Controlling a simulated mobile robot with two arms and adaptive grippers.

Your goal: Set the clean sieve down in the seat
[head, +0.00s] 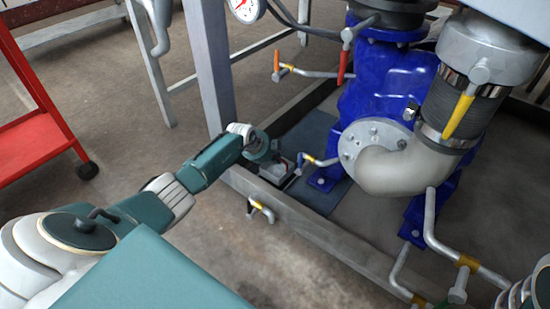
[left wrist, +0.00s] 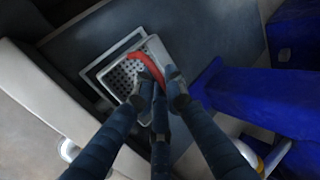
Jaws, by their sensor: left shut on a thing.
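My left gripper (left wrist: 158,92) is shut on the red handle of the sieve, and the fingers hide part of it. The sieve (left wrist: 122,78) is a pale square plate with rows of round holes and a red grip (left wrist: 149,64). It lies over a grey square frame, the seat (left wrist: 91,73), whose rim shows along the left and top. The sieve looks slightly turned against the rim; I cannot tell whether it touches. In the head view my left gripper (head: 262,152) reaches down inside the metal base frame, and the sieve is mostly hidden there.
A blue pump body (head: 380,100) with a pale elbow pipe (head: 400,168) stands close right of the gripper. A steel beam (head: 300,223) runs in front, with a small tap (head: 262,208). A grey post (head: 208,65) stands behind my arm. A red cart (head: 35,140) is at the left.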

